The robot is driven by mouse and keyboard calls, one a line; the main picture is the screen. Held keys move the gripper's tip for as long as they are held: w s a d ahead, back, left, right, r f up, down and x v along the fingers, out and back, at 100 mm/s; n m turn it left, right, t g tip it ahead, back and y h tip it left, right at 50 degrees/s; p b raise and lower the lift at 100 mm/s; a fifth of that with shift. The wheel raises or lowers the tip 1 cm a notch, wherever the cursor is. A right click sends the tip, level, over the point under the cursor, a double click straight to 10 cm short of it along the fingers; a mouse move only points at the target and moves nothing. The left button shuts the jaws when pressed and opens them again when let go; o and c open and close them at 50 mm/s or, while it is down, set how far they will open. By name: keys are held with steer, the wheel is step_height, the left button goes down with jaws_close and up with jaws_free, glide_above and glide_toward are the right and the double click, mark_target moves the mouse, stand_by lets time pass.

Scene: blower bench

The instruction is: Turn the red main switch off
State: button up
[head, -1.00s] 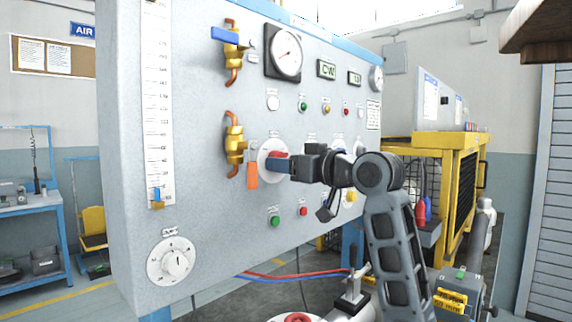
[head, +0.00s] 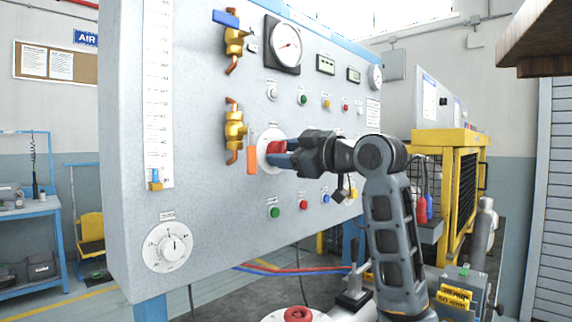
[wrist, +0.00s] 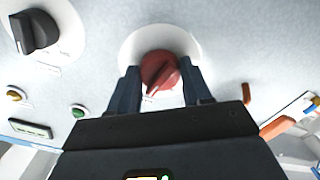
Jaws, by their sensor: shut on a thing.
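The red main switch (head: 276,147) is a round knob on a white disc on the panel front. In the wrist view the red knob (wrist: 158,68) sits between my two blue fingers, its raised grip bar slanted. My gripper (head: 282,153) reaches the panel from the right and is shut on the knob, one finger on each side; the wrist view shows this gripper (wrist: 161,78) too. In the head view the fingers lie one above the other and hide part of the knob.
An orange tag or handle (head: 252,153) hangs just left of the switch, below a brass valve (head: 235,128). A green button (head: 274,212) and a red button (head: 303,204) lie below it. A black selector knob (wrist: 36,31) is nearby in the wrist view.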

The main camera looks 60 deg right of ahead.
steer(key=n+b, duration=0.7)
steer(key=n, duration=0.4)
steer(key=shift+n+b, duration=0.3)
stand_by(0.4)
steer(key=o, duration=1.1)
steer(key=shift+c, duration=0.2)
steer(key=shift+r, duration=0.1)
steer(key=v, duration=0.7)
steer(key=shift+s, duration=0.4)
